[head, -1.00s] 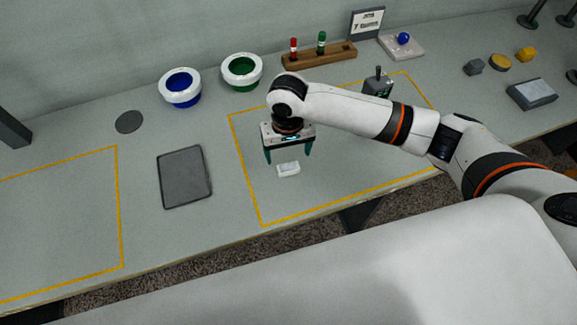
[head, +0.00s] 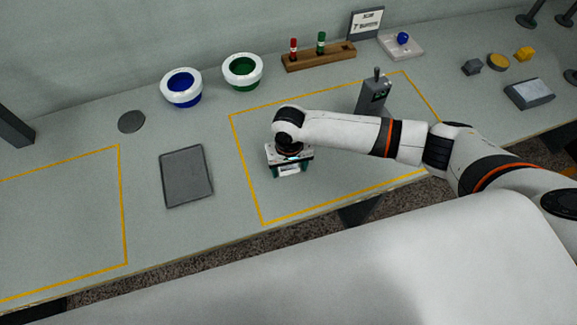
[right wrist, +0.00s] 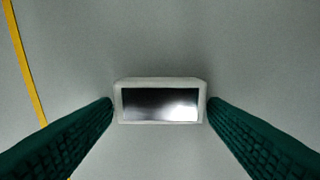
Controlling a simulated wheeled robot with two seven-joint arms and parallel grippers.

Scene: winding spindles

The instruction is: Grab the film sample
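The film sample (right wrist: 160,103) is a small white-framed block with a dark, shiny window. In the right wrist view it lies on the grey table between the two green fingers. In the head view the film sample (head: 289,170) is mostly hidden under my right gripper (head: 290,173). My right gripper (right wrist: 160,108) is open, with a fingertip close to each short side of the sample; a narrow gap seems to show at each side. My left gripper is not in view.
Yellow lines (head: 248,178) mark the area around the sample. A dark grey tray (head: 186,177) lies to the left. A grey device (head: 373,96) stands behind my right arm. Blue (head: 182,88) and green (head: 242,71) bowls and a wooden rack (head: 318,57) stand at the back.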

